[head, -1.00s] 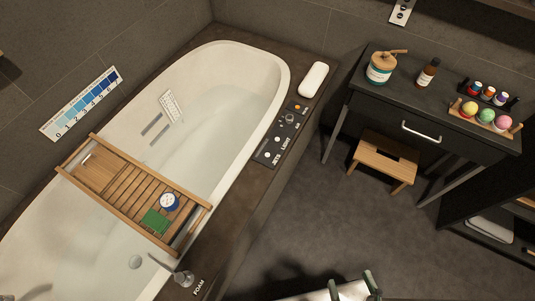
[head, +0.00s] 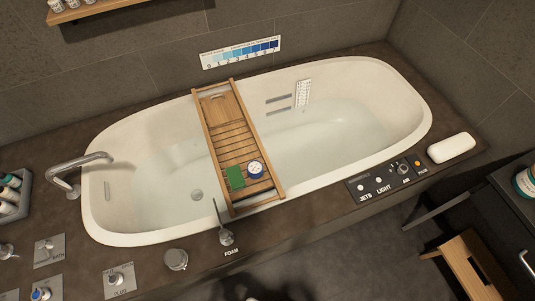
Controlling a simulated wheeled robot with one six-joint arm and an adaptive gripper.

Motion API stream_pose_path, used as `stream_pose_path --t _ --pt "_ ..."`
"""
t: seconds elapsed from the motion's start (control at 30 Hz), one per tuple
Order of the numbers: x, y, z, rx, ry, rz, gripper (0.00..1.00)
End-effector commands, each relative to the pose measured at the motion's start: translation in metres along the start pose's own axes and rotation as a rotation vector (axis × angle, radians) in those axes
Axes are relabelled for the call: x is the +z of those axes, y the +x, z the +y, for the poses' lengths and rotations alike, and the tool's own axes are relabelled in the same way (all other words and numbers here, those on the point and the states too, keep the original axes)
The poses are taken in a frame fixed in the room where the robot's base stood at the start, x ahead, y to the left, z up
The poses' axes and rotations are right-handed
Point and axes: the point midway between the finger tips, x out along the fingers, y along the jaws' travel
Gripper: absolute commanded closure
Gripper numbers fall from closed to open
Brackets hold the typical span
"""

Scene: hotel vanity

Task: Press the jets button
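The jets button (head: 361,187) is a small white round button at the left end of a black control panel (head: 391,179) on the tub's front ledge, in the head view. The label JETS is printed just below it. A second white button (head: 378,180), labelled LIGHT, sits to its right. Further right are a round knob (head: 403,169) labelled AIR and an orange button (head: 418,163). Nothing covers the panel. Whether the jets button is pressed in cannot be told. My gripper is not in view.
A wooden bath tray (head: 226,122) spans the white water-filled tub (head: 110,232). A white bath pillow (head: 451,148) lies right of the panel. A wooden stool (head: 465,264) and dark vanity stand at the right. Foam and other controls line the front ledge leftward.

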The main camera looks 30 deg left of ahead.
Motion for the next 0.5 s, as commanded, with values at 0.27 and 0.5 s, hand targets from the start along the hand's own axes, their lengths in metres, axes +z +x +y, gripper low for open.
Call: stream_pose_path --t 0.27,0.5 --pt "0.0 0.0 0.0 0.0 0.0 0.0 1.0" --pt "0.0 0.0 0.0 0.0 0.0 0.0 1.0"
